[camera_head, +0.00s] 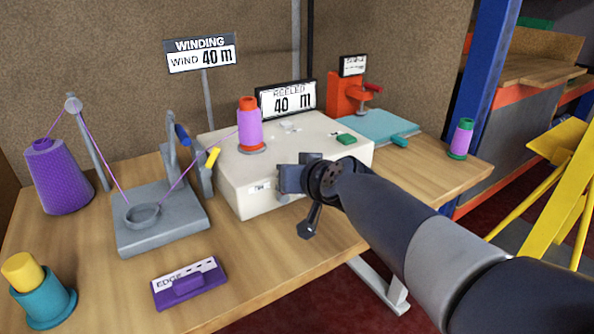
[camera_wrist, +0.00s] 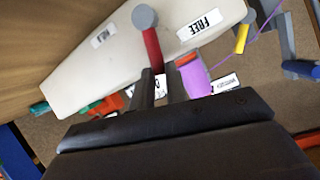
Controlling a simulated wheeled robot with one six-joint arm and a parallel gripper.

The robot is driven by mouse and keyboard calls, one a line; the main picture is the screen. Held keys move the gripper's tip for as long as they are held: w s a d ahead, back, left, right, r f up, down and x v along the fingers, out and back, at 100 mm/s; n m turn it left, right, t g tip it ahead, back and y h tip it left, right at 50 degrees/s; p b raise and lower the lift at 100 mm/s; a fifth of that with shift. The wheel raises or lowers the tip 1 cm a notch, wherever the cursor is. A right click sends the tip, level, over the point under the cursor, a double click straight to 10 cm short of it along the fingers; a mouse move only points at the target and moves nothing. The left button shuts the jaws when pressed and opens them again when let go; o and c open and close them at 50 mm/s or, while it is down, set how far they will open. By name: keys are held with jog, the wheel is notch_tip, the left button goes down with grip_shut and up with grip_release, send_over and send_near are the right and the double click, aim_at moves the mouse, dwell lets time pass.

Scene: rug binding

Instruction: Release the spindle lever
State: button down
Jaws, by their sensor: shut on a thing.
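The spindle lever (camera_wrist: 150,45) is a red bar with a round grey hub on the front of the white winder box (camera_head: 232,188); it also shows in the wrist view (camera_wrist: 95,65). The lever lies between a FREE label (camera_wrist: 200,24) and a smaller, unreadable label (camera_wrist: 103,37). My gripper (camera_head: 292,180) is at the box front, its fingers (camera_wrist: 160,88) shut on the lever's outer end. In the head view my gripper hides the lever. A purple spool (camera_head: 249,127) with an orange top stands on the box's spindle. The counter sign (camera_head: 287,100) reads REELED 40 m.
Purple thread runs from a cone (camera_head: 58,177) through a grey guide stand (camera_head: 160,225) to the spool. A purple EDGE block (camera_head: 186,284) and teal cup (camera_head: 45,300) stand in front. An orange press (camera_head: 346,97) and another spool (camera_head: 461,138) are right. A sign (camera_head: 200,54) reads WIND 40 m.

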jog(key=shift+s+a, duration=0.15)
jog(key=shift+a, duration=0.1)
dwell(0.5)
jog(key=c, duration=1.4)
grip_release()
